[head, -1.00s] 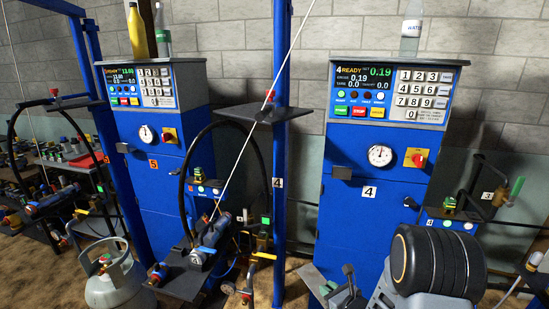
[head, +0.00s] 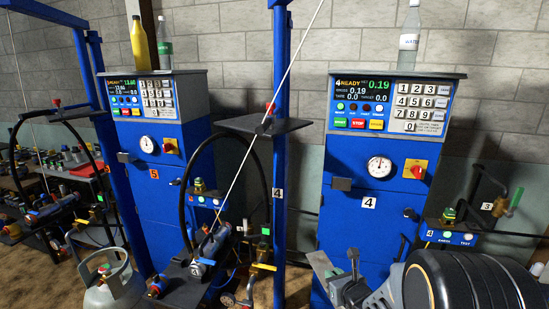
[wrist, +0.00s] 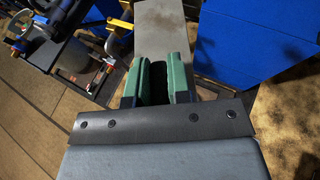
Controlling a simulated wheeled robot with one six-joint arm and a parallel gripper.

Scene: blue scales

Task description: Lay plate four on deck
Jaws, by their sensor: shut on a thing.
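My gripper (head: 338,281) is at the lower middle of the head view, in front of the blue cabinet marked 4. In the wrist view its green fingers (wrist: 161,80) are shut on a flat grey plate (wrist: 160,28), which reaches out beyond the fingertips. The plate also shows in the head view (head: 319,265), tilted and held in the air. No number is readable on it. A dark platform (head: 172,292) with a fitting marked 4 stands to the left of my gripper. I cannot tell whether this platform is the deck.
The blue cabinet 4 (head: 352,225) has a lit display reading READY and 0.19. A blue post (head: 280,150) carries a black shelf (head: 262,125). A thin pale rod slants across it. A grey gas cylinder (head: 112,290) stands at lower left. A water bottle (head: 410,40) tops cabinet 4.

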